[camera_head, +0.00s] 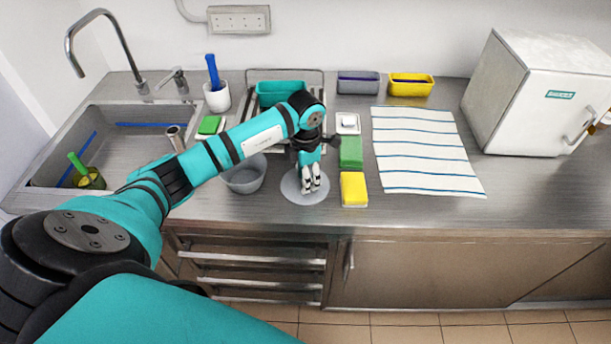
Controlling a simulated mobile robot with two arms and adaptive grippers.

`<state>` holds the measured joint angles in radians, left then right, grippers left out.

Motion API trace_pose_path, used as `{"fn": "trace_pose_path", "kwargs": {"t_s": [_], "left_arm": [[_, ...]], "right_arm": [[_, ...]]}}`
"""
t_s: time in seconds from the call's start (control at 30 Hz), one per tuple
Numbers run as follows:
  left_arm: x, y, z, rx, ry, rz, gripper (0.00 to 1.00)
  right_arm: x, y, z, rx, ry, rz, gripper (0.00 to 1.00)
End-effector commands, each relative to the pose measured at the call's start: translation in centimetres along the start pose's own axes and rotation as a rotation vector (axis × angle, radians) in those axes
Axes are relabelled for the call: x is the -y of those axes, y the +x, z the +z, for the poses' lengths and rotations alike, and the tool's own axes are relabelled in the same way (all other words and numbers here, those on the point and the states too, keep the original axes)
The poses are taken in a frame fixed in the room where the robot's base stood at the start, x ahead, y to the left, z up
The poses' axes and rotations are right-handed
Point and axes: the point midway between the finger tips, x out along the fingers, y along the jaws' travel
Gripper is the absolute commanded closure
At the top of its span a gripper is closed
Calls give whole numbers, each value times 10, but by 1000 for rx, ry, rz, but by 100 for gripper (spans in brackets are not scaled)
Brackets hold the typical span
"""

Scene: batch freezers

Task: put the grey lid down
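The grey lid (291,190) is a flat round disc near the front edge of the steel counter. It lies level, at or just above the counter; I cannot tell if it touches. My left gripper (312,190) points down over its middle, with the fingers close together at the lid's centre. They appear shut on its knob, which the fingers hide. A grey bowl (243,178) stands open just left of the lid. My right gripper is not in view.
A yellow sponge (354,188) and a green one (351,152) lie close right of the lid. A striped towel (425,150) lies further right, before a white freezer (535,95). A teal bin (280,92) stands behind; the sink (95,185) is left.

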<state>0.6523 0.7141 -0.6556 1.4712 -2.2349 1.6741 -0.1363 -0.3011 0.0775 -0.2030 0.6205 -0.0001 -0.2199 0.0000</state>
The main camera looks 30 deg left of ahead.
Motion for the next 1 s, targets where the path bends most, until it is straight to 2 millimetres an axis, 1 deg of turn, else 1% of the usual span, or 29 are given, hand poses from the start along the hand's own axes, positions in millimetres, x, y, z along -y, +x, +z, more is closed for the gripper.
{"fn": "trace_pose_path", "kwargs": {"t_s": [0.13,0.23,0.27,0.37,0.6,0.73,0.8,0.9,1.0], "left_arm": [[0,-1,0,0,0,0,57],[0,-6,0,0,0,-1,57],[0,-6,0,2,0,1,57],[-1,-20,1,4,0,4,57],[-1,-72,1,5,0,5,57],[-1,-97,1,4,0,3,57],[-1,-107,1,3,-1,2,57],[0,-117,1,2,0,1,57],[0,-122,0,0,0,0,57]], "right_arm": [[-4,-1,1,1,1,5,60],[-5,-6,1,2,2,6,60],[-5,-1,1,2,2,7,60],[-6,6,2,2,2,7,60],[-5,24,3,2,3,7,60],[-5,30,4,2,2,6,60],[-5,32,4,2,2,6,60],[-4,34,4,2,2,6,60],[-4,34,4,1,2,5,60]]}}
